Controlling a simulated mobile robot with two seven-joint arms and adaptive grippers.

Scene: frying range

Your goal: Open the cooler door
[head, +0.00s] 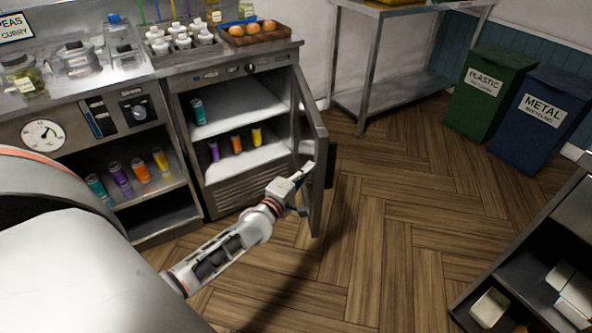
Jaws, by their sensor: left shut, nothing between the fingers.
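The cooler (190,83) is a steel cabinet with white shelves. Its door (310,110) is hinged on the right and stands swung wide open, out toward the room. A dark handle (331,166) shows on the door's outer side. Inside the cooler are a teal cup (198,111) on the upper shelf and purple, orange and yellow cups on the lower one. My left gripper (303,176) is shut and empty at the door's inner side, near its free edge. I cannot tell whether it touches the door. My right gripper is out of view.
Left of the cooler, an open shelf (150,188) holds several coloured cups. Eggs in a tray (270,38) and small white pots stand on top. A steel table (352,75), green bin (488,90) and blue bin (540,120) stand behind. The wooden floor (400,220) is clear.

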